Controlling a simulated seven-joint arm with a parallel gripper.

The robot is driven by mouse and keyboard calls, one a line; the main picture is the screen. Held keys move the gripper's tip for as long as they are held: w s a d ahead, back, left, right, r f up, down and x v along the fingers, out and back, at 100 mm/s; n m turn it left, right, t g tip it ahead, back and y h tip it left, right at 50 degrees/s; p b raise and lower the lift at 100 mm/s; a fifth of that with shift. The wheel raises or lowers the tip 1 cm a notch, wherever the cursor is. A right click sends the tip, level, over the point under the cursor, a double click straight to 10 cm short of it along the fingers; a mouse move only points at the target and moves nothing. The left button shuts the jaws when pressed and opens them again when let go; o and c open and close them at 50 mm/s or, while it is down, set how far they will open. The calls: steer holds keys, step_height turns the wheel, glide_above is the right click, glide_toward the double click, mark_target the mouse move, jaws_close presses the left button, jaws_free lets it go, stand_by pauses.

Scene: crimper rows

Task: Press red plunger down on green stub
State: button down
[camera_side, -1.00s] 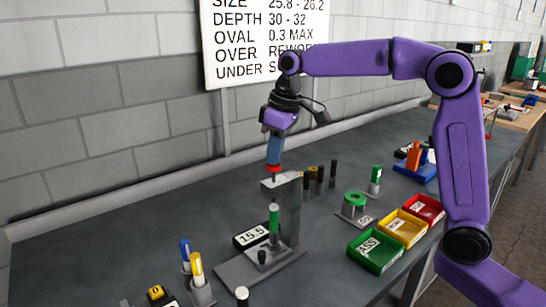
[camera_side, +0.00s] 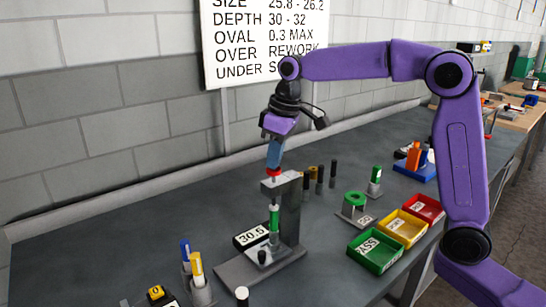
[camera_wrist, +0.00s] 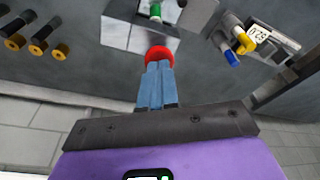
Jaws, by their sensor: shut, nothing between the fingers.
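The red plunger (camera_side: 273,172) sits at the top of the grey press stand (camera_side: 291,205). It also shows in the wrist view (camera_wrist: 158,54), right at my fingertips. The green stub (camera_side: 274,218) stands upright in the press directly below the plunger, with a white section at the plunger's lower end meeting its top. My gripper (camera_side: 274,166) points down with its blue fingers shut and empty, touching or nearly touching the top of the red plunger. The exact contact is hidden by the fingers.
Green, yellow and red bins (camera_side: 403,226) stand right of the press. A green ring gauge (camera_side: 355,199) and a green-topped piece (camera_side: 375,174) stand between. Dark pegs (camera_side: 320,180) stand behind the press. Blue and yellow pieces (camera_side: 196,268) are in holders at front left.

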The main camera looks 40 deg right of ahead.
step_height(320, 180, up, 8)
steer(key=shift+r, duration=0.25)
stand_by(0.8)
stand_by(0.3)
steer(key=s+d+f+n, duration=0.2)
steer(key=s+f, duration=0.4)
steer(key=s, duration=0.5)
steer(key=s+d+f+n+g, duration=0.1)
steer(key=s+d+f+n, duration=0.1)
steer(key=s+f, duration=0.5)
steer(key=s+d+f+n, duration=0.2)
steer(key=s+f, duration=0.4)
steer(key=s, duration=1)
steer(key=shift+s+f+n+g+h, duration=0.25)
steer(key=shift+f+n+g+h, duration=0.05)
steer(key=shift+f+g, duration=0.1)
